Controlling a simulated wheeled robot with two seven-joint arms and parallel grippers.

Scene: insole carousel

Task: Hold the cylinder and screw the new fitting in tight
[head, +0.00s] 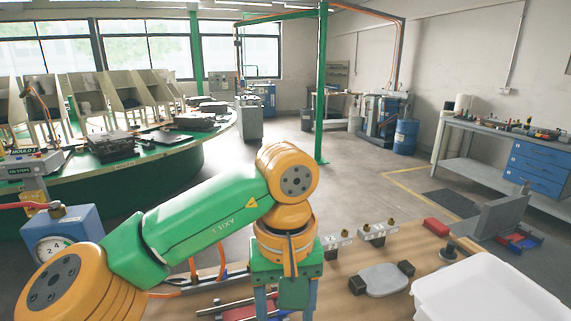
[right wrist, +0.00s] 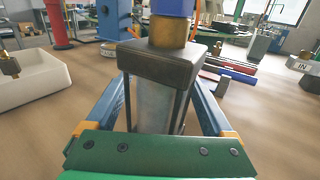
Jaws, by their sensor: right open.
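The grey cylinder (right wrist: 152,105), with a dark square end cap (right wrist: 165,62) and tie rods, stands upright in the right wrist view. My right gripper (right wrist: 160,92) is open, its blue fingers on either side of the cylinder with gaps visible. A brass-coloured piece (right wrist: 168,30) sits on the cap, and a blue part above it hides its top. In the head view my left gripper (head: 285,304) points down at the bottom edge; its fingertips and anything between them are cut off. My right gripper and the cylinder are not visible there.
Labelled blocks with brass fittings (head: 372,233), a grey plate (head: 383,280) and a red block (head: 436,227) are on the bench. A blue gauge unit (head: 62,236) is left.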

